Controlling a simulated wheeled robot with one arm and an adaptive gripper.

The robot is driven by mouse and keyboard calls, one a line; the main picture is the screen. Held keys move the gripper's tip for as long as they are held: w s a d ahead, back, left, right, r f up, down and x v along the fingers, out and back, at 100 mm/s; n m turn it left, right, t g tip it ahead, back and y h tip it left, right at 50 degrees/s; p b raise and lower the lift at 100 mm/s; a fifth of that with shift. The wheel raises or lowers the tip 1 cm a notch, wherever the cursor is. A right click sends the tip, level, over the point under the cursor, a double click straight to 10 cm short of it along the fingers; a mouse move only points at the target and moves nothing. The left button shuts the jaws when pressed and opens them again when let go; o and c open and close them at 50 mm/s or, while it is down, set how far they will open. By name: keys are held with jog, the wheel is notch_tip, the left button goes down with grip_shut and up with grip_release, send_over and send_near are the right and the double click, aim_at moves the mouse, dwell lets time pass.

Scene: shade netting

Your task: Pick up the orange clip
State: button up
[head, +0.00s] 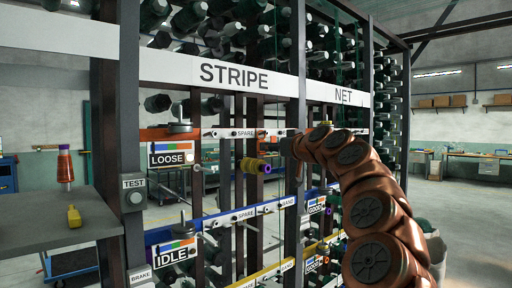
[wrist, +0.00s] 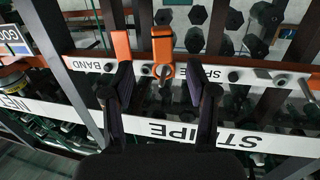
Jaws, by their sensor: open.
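The orange clip (wrist: 162,46) shows in the wrist view, which looks upside down. It is an upright orange piece with a ring at its lower end, beside a pale labelled rail. My gripper (wrist: 158,84) is open, and its two dark fingers stand apart on either side of the ring's column. Nothing is held between them. A second orange piece (wrist: 121,46) shows just left of the clip, above the left finger. In the head view my gripper (head: 288,146) is at the rack by the NET post, and I cannot make out the clip there.
The rack has dark posts, an orange rail (head: 156,134), a blue rail (head: 160,237) and a yellow spool (head: 254,165). Floor at right is open.

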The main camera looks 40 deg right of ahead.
jog(key=shift+a+r+p+x, duration=0.15)
jog(key=shift+p+x, duration=0.75)
jog(key=shift+x, duration=0.7)
jog(key=shift+a+r+p+x, duration=0.1)
jog(key=shift+r+p+x, duration=0.1)
jog(key=shift+p+x, duration=1)
jog(key=shift+x, duration=0.95)
jog(key=shift+f, duration=0.1)
jog(key=shift+c, duration=0.2)
grip_shut()
